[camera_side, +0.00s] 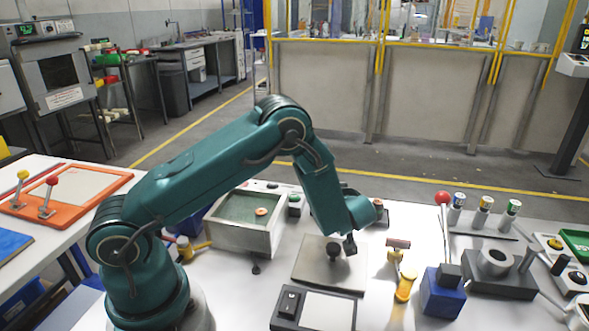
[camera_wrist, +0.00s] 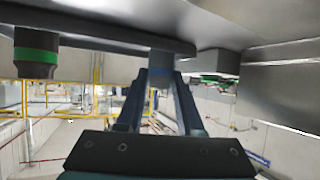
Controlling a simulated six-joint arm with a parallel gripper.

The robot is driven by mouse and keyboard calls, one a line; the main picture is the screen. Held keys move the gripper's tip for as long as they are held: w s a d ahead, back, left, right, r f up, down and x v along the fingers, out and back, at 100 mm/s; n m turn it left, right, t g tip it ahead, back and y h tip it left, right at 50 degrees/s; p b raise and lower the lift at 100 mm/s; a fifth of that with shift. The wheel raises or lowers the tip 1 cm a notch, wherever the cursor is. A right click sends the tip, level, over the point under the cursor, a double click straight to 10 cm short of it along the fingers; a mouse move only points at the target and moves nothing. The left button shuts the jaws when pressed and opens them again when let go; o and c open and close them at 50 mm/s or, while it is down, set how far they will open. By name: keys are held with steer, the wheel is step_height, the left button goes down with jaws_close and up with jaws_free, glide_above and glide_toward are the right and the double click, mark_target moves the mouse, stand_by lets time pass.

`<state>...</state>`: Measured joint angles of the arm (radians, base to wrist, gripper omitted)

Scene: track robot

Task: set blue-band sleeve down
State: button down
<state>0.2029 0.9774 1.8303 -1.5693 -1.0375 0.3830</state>
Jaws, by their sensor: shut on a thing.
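In the wrist view, the two dark fingers of my gripper (camera_wrist: 160,85) reach up to a grey cylinder with a faint blue band, the blue-band sleeve (camera_wrist: 160,66), and are shut on it. A grey plate edge is just behind its top. In the side view, my gripper (camera_side: 351,245) is small and dark above a grey square plate (camera_side: 312,272); what it holds cannot be made out there. A dark knob (camera_side: 333,249) shows beside it. Small upright pieces with blue (camera_side: 459,199), yellow (camera_side: 486,203) and green (camera_side: 514,207) bands stand at the right.
A green-band piece (camera_wrist: 37,56) is left of my fingers in the wrist view. A grey open box (camera_side: 240,238) stands left of the plate.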

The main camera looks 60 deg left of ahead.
steer(key=c, duration=0.5)
jaws_free()
steer(key=shift+f, duration=0.1)
steer(key=shift+c, duration=0.2)
